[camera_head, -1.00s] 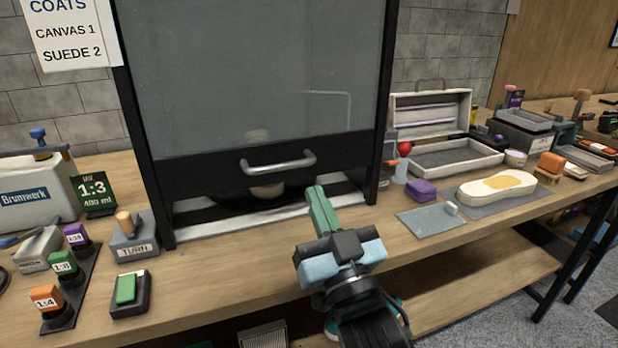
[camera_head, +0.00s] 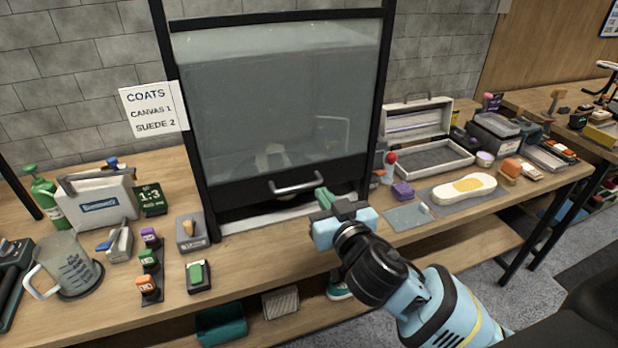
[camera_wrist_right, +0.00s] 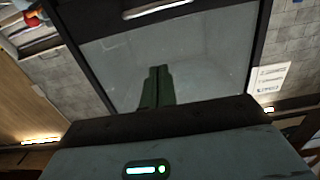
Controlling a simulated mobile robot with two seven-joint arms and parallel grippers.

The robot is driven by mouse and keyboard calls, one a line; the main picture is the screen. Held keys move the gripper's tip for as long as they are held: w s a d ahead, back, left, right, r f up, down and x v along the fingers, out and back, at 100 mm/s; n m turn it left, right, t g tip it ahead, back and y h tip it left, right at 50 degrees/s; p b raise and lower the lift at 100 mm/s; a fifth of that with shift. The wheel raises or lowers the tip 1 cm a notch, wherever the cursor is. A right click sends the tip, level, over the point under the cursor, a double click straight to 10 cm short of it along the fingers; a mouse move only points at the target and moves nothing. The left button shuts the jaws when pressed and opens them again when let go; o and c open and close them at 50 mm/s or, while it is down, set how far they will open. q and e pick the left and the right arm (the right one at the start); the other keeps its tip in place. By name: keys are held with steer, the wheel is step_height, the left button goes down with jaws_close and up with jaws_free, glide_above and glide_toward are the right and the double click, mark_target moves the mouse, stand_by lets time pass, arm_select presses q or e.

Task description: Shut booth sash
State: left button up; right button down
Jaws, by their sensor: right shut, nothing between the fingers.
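The booth sash (camera_head: 270,105) is a clear pane with a dark lower rail and a silver bar handle (camera_head: 297,186). It is mostly down, with a low dark gap between its rail and the booth sill (camera_head: 265,220). My right gripper (camera_head: 322,194) is shut and empty, in front of the booth, just right of and below the handle in the head view. I see no grip on the handle. In the right wrist view the shut green fingers (camera_wrist_right: 157,88) show against the pane, with the handle (camera_wrist_right: 155,8) at the top edge. My left gripper is out of view.
A TURN knob block (camera_head: 190,232) and green button (camera_head: 198,276) stand left of the booth. Bare bench top (camera_head: 255,262) lies before the booth.

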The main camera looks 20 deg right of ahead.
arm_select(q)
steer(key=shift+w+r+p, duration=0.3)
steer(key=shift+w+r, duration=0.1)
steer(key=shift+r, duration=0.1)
arm_select(e)
steer(key=w+f, duration=0.4)
steer(key=w, duration=0.6)
steer(key=shift+w+f, duration=0.3)
steer(key=shift+f, duration=0.1)
steer(key=shift+a, duration=0.1)
